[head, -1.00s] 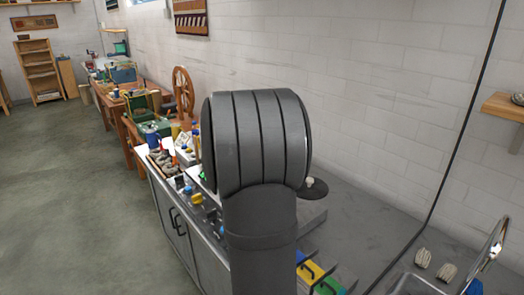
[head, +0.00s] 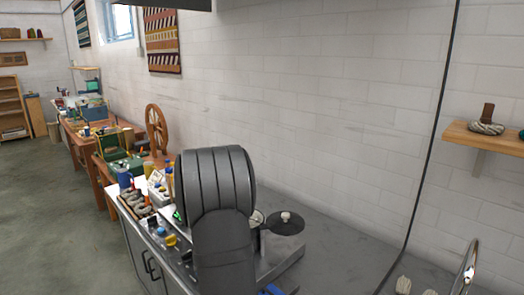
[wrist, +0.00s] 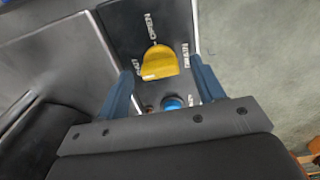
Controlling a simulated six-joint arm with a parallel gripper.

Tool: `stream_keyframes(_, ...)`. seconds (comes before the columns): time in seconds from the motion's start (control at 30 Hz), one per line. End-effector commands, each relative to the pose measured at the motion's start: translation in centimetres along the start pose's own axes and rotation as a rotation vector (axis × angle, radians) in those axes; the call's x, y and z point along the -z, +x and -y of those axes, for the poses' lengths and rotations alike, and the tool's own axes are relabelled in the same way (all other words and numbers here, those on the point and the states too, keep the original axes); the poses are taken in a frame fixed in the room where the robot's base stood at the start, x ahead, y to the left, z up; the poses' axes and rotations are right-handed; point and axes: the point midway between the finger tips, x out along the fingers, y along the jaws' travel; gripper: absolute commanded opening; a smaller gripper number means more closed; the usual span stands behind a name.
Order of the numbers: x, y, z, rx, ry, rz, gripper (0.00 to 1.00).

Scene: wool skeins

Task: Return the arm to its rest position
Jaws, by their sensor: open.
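My gripper (wrist: 161,68) shows in the wrist view, with its two blue fingers spread wide apart. A yellow piece (wrist: 160,63) lies beyond and between the fingers on a dark surface with white lettering. I see no contact between it and the fingers. A round blue thing (wrist: 173,103) shows below it, partly hidden by the gripper body. In the head view my dark arm stands in front of the counter, and my gripper is hidden.
The grey counter (head: 330,262) runs along the white brick wall. Small items crowd its left end, including a yellow piece (head: 170,240). A black disc (head: 283,224) is right of my arm. A wooden shelf (head: 485,137) juts from the wall. Floor (head: 60,230) is open at left.

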Motion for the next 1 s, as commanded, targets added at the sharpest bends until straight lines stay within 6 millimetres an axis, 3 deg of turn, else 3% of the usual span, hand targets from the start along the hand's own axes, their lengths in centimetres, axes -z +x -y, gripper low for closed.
stream_keyframes(0.37,0.0,0.2,0.0,0.0,0.003,-0.001,0.62)
stream_keyframes(0.53,0.1,-0.7,0.0,-0.002,0.0,-0.003,0.62)
stream_keyframes(1.0,0.1,-9.4,-0.1,-0.003,-0.001,-0.005,0.62)
